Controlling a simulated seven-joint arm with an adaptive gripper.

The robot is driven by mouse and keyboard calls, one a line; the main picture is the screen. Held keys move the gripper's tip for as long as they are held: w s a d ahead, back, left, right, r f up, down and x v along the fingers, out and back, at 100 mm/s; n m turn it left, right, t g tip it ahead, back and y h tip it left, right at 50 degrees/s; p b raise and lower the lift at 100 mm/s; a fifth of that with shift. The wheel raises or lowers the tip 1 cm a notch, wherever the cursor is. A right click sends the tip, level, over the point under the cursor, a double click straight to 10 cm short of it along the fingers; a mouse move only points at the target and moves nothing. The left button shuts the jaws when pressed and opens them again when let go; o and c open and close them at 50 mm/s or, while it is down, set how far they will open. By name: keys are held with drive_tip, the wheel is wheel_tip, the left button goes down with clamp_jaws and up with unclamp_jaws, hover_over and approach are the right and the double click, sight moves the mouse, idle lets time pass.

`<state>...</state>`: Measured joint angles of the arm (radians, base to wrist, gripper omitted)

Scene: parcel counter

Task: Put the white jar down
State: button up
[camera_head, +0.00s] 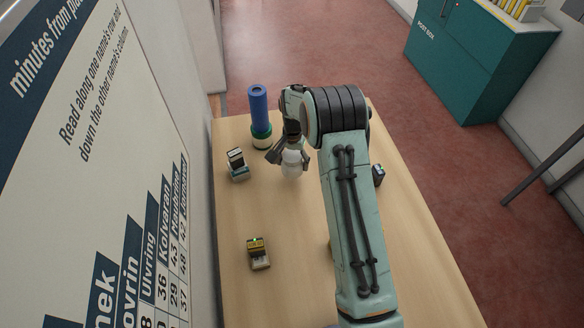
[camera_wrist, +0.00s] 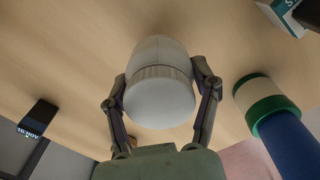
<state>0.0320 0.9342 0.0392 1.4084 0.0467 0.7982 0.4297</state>
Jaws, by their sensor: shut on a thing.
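The white jar (camera_head: 292,163) is near the far end of the wooden counter (camera_head: 300,215). My gripper (camera_head: 285,155) is around it, shut on it. In the wrist view the jar (camera_wrist: 160,85) sits between the two fingers of my gripper (camera_wrist: 162,100), its ribbed lid towards the camera. The wooden surface lies behind the jar there. I cannot tell whether its base touches the counter.
A blue cylinder (camera_head: 258,106) stands on a green and white base (camera_head: 262,140) just left of the jar. A small teal and black item (camera_head: 238,165) is further left. A yellow and grey item (camera_head: 258,253) lies nearer. A dark item (camera_head: 378,175) is right of my arm.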

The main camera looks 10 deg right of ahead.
sight(292, 170)
drive_tip(key=shift+w+f, duration=0.2)
drive_tip(key=shift+f, duration=0.75)
drive_tip(key=shift+w+f, duration=0.15)
drive_tip(key=shift+f, duration=0.8)
drive_tip(key=shift+f, duration=0.15)
drive_tip(key=o, duration=1.2)
drive_tip(key=shift+o, duration=0.2)
